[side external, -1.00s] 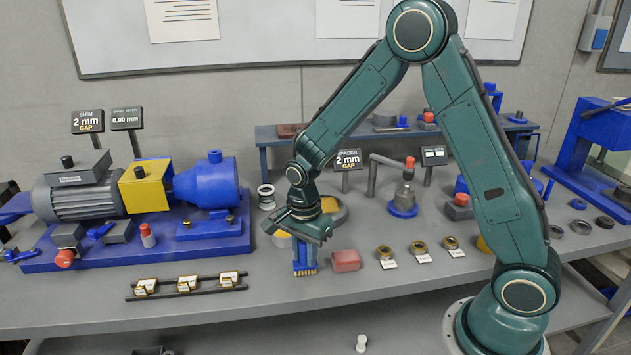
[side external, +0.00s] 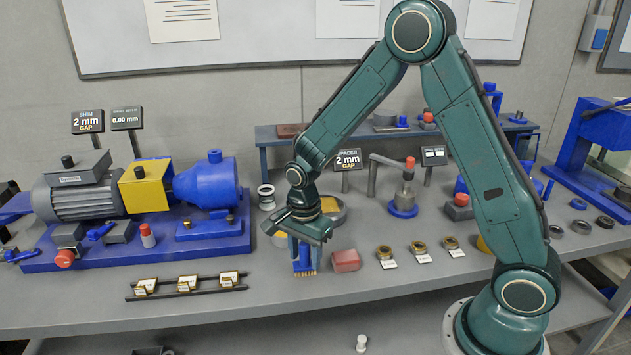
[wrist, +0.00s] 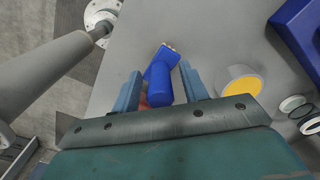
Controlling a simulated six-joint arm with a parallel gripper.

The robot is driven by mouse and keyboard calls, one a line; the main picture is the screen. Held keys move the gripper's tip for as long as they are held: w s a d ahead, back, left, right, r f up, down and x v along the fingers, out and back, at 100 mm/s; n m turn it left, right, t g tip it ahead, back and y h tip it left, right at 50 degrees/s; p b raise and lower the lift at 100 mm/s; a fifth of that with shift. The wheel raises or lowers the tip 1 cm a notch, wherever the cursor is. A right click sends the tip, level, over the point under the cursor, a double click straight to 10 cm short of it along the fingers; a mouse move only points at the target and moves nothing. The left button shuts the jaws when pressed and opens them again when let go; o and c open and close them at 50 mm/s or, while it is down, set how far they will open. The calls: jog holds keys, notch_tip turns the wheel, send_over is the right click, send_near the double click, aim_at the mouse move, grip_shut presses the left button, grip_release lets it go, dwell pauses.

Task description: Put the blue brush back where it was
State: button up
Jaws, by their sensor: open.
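The blue brush (side external: 305,265) with tan bristles is at the bench front, bristles down, beside a red block (side external: 346,260). My gripper (side external: 304,250) points down over it, and its palm hides the top of the brush in the side view. In the wrist view, the blue brush (wrist: 160,77) lies between the two light-blue fingers of my gripper (wrist: 158,82). A gap shows beside the brush on at least the right side, and the fingers are open around it.
A black rack (side external: 187,286) with several small parts lies to the left. Brass rings (side external: 418,248) on labels lie to the right. A round tin with yellow (wrist: 240,82) stands close to the right finger. The bench front edge is near.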

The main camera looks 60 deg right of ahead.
notch_tip(320, 180, up, 11)
jog(key=shift+f, duration=0.15)
jog(key=shift+r, duration=0.7)
dwell(0.3)
jog(key=s+r+n+t, duration=0.2)
jog(key=s+r+n, duration=0.3)
jog(key=s+n, duration=0.4)
jog(key=s+r+n+t, duration=0.3)
jog(key=s+r+n, duration=0.3)
jog(key=s+n, duration=0.3)
jog(key=shift+s+d+t, duration=0.2)
jog(key=shift+s+t, duration=0.1)
jog(key=shift+s, duration=1.4)
jog(key=shift+r, duration=0.1)
